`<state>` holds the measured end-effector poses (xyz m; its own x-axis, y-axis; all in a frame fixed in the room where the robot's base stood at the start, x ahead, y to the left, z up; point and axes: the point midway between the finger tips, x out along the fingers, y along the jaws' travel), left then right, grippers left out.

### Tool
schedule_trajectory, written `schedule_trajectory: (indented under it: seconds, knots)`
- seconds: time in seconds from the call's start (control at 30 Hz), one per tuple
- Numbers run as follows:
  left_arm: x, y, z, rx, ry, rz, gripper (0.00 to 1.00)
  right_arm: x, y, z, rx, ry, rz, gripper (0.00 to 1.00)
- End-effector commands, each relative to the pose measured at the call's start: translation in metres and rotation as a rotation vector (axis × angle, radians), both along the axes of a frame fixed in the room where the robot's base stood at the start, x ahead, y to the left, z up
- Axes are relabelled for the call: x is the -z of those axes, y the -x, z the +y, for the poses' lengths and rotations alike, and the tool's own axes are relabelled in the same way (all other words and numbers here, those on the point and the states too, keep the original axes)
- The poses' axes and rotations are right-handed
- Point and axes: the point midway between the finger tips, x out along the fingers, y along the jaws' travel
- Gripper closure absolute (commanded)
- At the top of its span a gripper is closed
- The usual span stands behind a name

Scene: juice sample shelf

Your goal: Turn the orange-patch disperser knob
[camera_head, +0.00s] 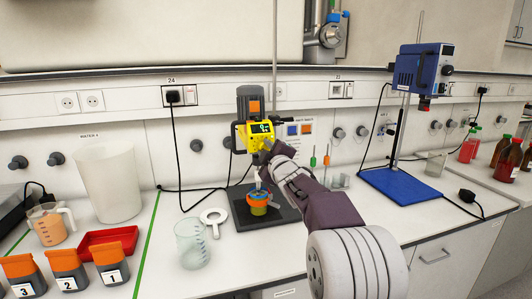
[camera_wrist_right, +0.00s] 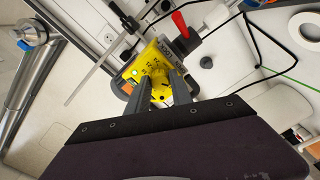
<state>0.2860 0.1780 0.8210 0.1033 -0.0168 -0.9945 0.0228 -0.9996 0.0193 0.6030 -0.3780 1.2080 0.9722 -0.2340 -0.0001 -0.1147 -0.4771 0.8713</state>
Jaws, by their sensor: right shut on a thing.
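The disperser (camera_head: 242,131) has a yellow head with a small lit display and a grey motor with an orange patch (camera_head: 254,107). It stands over a dark base plate with an orange-rimmed vessel (camera_head: 258,199) below it. My right gripper (camera_head: 268,146) reaches the front of the yellow head and hides its knob in the head view. In the right wrist view, the two dark fingers of my right gripper (camera_wrist_right: 162,88) are closed on the yellow knob (camera_wrist_right: 159,80). My left gripper is in neither view.
A blue stirrer (camera_head: 422,70) on a blue-based stand is at the right. A red tray (camera_head: 108,238) and numbered orange-topped containers (camera_head: 68,268) stand at the front left. Black cables run along the bench.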

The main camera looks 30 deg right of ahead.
Motion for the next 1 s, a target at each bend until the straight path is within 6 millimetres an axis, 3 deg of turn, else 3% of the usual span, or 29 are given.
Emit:
schedule_trajectory:
  seconds: [0.37,0.4,0.47,0.5,0.83,1.0]
  knots:
    - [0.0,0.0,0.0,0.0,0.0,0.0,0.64,0.0,0.0,0.0,0.0,0.005,0.001,1.0]
    - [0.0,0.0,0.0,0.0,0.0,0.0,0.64,0.0,0.0,0.0,0.0,0.005,0.001,0.71]
    - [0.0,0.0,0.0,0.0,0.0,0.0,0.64,0.0,0.0,0.0,0.0,0.005,0.001,0.54]
    - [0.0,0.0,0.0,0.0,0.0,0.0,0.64,0.0,0.0,0.0,0.0,0.005,0.001,0.51]
    - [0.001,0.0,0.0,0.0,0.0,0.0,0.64,0.0,0.004,0.001,0.0,0.005,0.0,0.51]
    - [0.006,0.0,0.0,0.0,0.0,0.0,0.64,-0.001,0.033,0.008,0.001,0.007,-0.002,0.51]
